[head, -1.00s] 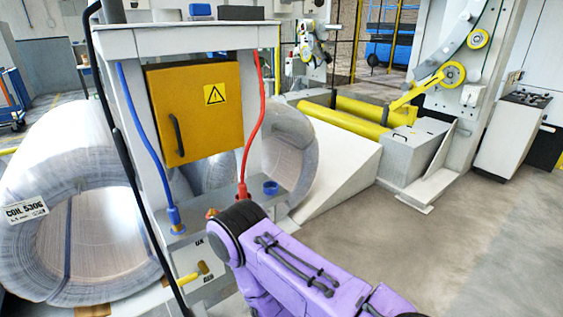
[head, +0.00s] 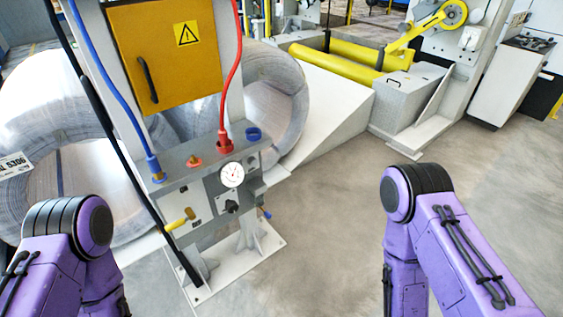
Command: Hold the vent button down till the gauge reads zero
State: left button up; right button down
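A white round gauge (head: 232,175) sits on the front of a grey valve block (head: 212,190); its needle is too small to read. A small orange-red button-like piece (head: 194,161) sits on the block's top, between the blue and red hose fittings; I cannot tell for sure that it is the vent button. Nothing touches it. A yellow-handled lever (head: 180,219) and a black knob (head: 231,206) are on the front. My purple arms flank the block, one at the lower left and one at the right. Both grippers are out of view.
A blue hose (head: 103,85) and a red hose (head: 233,75) run down to the block. A yellow cabinet (head: 165,55) hangs above it. A large wrapped wire coil (head: 45,100) stands at left. The floor (head: 330,220) right of the block is clear.

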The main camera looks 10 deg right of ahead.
aim_at(252, 161)
jog(key=z, duration=1.5)
jog(key=i, duration=1.4)
jog(key=u, duration=3.05)
